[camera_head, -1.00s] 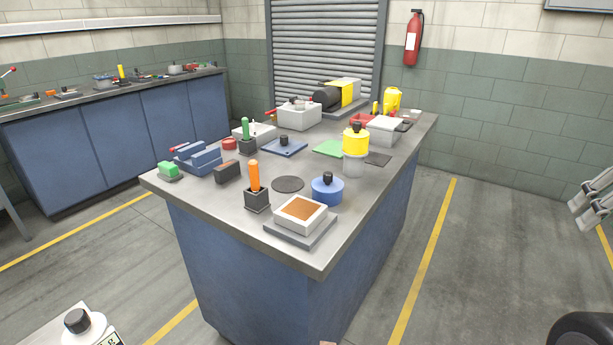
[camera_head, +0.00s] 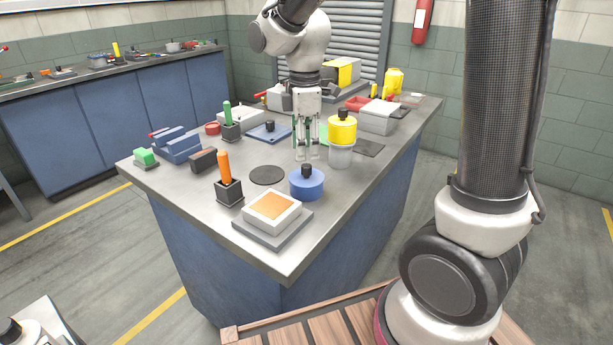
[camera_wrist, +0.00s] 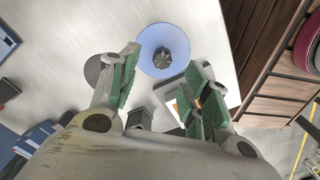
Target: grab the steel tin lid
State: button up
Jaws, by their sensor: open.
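A blue round lid-like piece with a black knob (camera_head: 307,184) sits near the front of the bench. A yellow piece with a black knob (camera_head: 342,130) stands on a grey cylindrical tin (camera_head: 341,156) just behind it. No label shows which is the steel tin lid. My gripper (camera_head: 304,155) points down above the bench, left of the grey tin and behind the blue piece. It is open and empty. In the wrist view the blue piece (camera_wrist: 164,38) lies beyond and between the spread fingers, with its dark knob facing the camera. No contact shows.
A dark round mat (camera_head: 267,175) lies left of the blue piece. An orange-handled tool in a black holder (camera_head: 229,192) and a white box with an orange top (camera_head: 271,210) stand at the front. Behind are a blue plate (camera_head: 260,137) and a grey box (camera_head: 379,121).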

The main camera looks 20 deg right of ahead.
aim_at(306, 165)
notch_tip(306, 165, down, 6)
jog(key=shift+s+r, duration=0.1)
jog(key=shift+s, duration=0.05)
jog(key=shift+d, duration=0.1)
jog(key=shift+c, duration=0.2)
grip_shut()
